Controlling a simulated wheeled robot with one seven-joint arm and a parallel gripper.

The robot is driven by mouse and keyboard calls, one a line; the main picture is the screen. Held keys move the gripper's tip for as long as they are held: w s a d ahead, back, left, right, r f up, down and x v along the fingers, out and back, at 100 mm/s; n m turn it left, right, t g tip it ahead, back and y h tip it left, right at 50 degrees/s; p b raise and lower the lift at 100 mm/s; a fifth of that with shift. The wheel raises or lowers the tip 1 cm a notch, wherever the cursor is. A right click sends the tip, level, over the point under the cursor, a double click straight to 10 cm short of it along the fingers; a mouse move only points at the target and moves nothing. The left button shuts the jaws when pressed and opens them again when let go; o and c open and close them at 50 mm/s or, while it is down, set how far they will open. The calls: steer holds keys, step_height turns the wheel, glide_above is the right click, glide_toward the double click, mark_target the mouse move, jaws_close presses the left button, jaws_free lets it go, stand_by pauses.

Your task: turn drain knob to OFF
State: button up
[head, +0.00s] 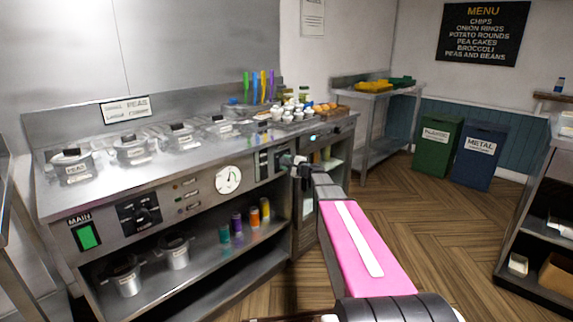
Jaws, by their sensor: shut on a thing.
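The steel frying range runs along the wall at left, with its control panel (165,203) on the front face. My arm reaches in from the lower right, and my gripper (290,161) is at the right part of this panel. It is shut on a small knob there, taken to be the drain knob. The gripper hides most of the knob, and neither its label nor its pointing direction can be read. A dark switch block (264,163) sits just left of the gripper.
The panel also holds a round dial (228,179), a black control block (139,212) and a green MAIN switch (87,236). Lidded pots (72,165) sit in the top. Green (437,146) and blue bins (480,155) stand at the back right. The wooden floor (440,230) is clear.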

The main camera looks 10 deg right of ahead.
steer(key=n, duration=0.4)
steer(key=shift+f+n, duration=0.1)
steer(key=shift+n, duration=1.7)
steer(key=o, duration=0.9)
steer(key=shift+s, duration=0.1)
steer(key=v, duration=1)
steer(key=shift+s+d, duration=0.15)
steer(key=shift+s, duration=0.15)
